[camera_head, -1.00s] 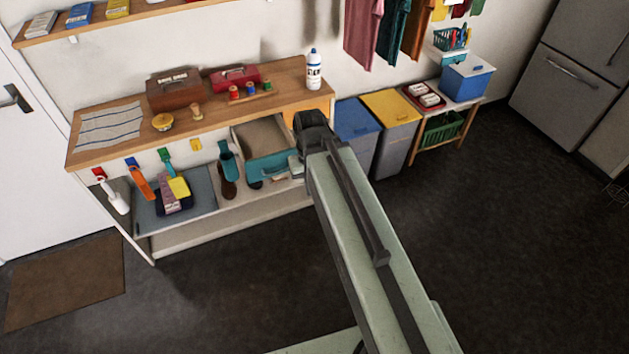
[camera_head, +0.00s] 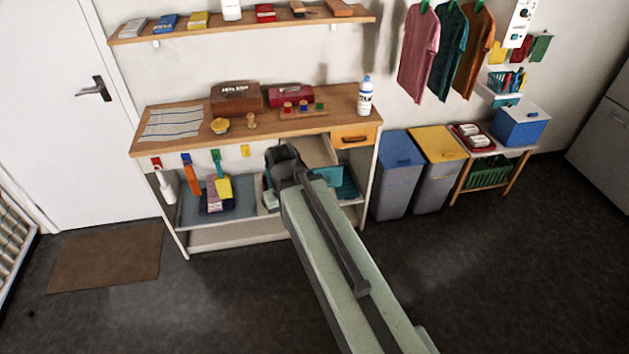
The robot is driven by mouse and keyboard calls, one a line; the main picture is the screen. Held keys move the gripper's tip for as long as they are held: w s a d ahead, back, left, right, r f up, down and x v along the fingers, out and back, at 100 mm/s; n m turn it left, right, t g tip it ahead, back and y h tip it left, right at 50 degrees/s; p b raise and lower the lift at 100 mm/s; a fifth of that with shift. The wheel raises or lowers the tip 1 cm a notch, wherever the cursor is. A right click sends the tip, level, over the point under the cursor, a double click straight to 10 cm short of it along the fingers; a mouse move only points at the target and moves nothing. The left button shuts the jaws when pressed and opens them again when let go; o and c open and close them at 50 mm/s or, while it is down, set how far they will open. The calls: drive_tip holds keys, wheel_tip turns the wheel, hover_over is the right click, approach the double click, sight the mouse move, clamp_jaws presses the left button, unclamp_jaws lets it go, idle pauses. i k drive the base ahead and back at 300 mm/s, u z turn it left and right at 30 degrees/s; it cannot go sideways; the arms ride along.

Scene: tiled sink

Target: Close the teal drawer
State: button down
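The teal drawer (camera_head: 344,184) stands pulled out from under the wooden worktop. Its teal front shows mainly to the right of my arm, and part of its pale inside shows above it. My arm hides the middle of the drawer. My gripper (camera_head: 270,196) is at the drawer's left side in the picture, with my dark wrist above it. I cannot tell whether it touches the drawer. The fingers are too small and covered to show their opening.
An orange drawer (camera_head: 355,137) to the right is shut. Brushes and a dustpan (camera_head: 216,197) hang or stand at the left of the bench. A blue bin (camera_head: 397,175) and a yellow-lidded bin (camera_head: 437,180) stand to the right. The dark floor in front is clear.

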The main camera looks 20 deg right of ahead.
sight(317, 151)
drive_tip(key=u, duration=0.45)
drive_tip(key=i, duration=1)
drive_tip(key=z, duration=0.05)
